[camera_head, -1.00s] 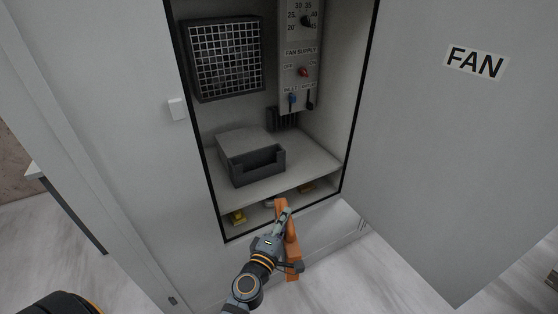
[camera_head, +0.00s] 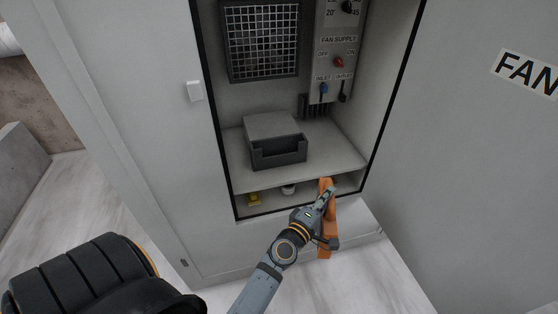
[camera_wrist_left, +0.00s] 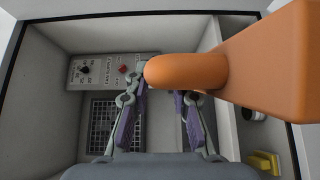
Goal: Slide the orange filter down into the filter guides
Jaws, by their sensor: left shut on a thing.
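The orange filter (camera_head: 330,238) is held in front of the cabinet's lower right opening. In the left wrist view its rounded handle and flat block (camera_wrist_left: 268,62) fill the upper right. My left gripper (camera_head: 326,192) is shut on its handle; the fingers (camera_wrist_left: 160,92) also show in the left wrist view. I cannot surely pick out the filter guides. A dark-framed grille (camera_head: 263,40) on the back wall may carry them; nothing covers it in the head view. My right gripper is not in view.
A dark open-fronted box (camera_head: 275,145) stands on the shelf. A control panel (camera_head: 329,60) with knobs and levers is right of the grille. A yellow item (camera_head: 254,199) and a white item (camera_head: 289,189) sit below the shelf. The open FAN door (camera_head: 470,170) bounds the right side.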

